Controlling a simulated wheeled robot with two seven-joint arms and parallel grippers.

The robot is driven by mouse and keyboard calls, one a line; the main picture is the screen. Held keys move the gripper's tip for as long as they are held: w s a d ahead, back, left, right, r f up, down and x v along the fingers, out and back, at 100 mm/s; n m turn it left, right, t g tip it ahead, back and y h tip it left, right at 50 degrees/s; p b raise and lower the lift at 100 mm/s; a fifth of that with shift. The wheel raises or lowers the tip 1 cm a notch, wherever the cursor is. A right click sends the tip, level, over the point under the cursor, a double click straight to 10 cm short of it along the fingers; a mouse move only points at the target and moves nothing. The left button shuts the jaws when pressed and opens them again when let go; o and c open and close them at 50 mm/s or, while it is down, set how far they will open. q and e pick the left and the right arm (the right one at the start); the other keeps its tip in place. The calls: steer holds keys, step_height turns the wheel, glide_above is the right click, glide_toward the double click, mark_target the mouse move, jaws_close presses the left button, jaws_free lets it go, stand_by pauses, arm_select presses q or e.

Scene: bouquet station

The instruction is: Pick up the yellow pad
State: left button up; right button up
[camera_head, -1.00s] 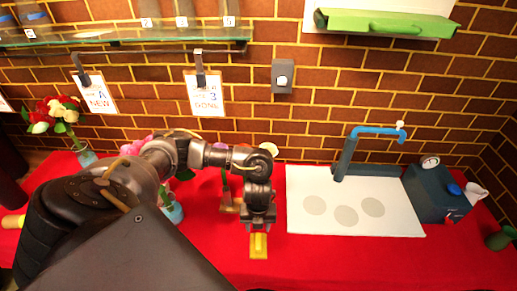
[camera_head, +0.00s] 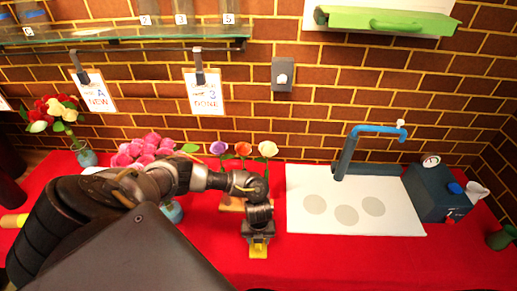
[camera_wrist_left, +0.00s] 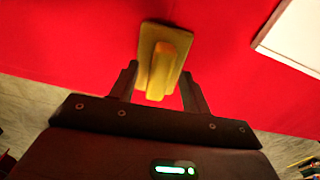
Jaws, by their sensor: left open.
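The yellow pad (camera_head: 259,252) lies on the red table near its front edge. In the left wrist view the pad (camera_wrist_left: 164,58) has a flat base with a raised handle. My left gripper (camera_head: 258,240) is directly above it, pointing down. In the left wrist view the open fingers (camera_wrist_left: 160,90) stand on either side of the near end of the handle, with gaps on both sides. The gripper hides part of the pad in the head view. My right gripper is not in view.
A white board (camera_head: 350,222) with grey circles lies to the right, beside a dark blue box (camera_head: 435,195) with a gauge. Flowers in a wooden holder (camera_head: 231,204) stand behind my left arm. The red table (camera_head: 330,260) is clear at front right.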

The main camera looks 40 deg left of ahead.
arm_select(q)
steer(key=shift+f, duration=0.5)
steer(key=c, duration=1)
jaws_close()
steer(key=shift+r, duration=0.15)
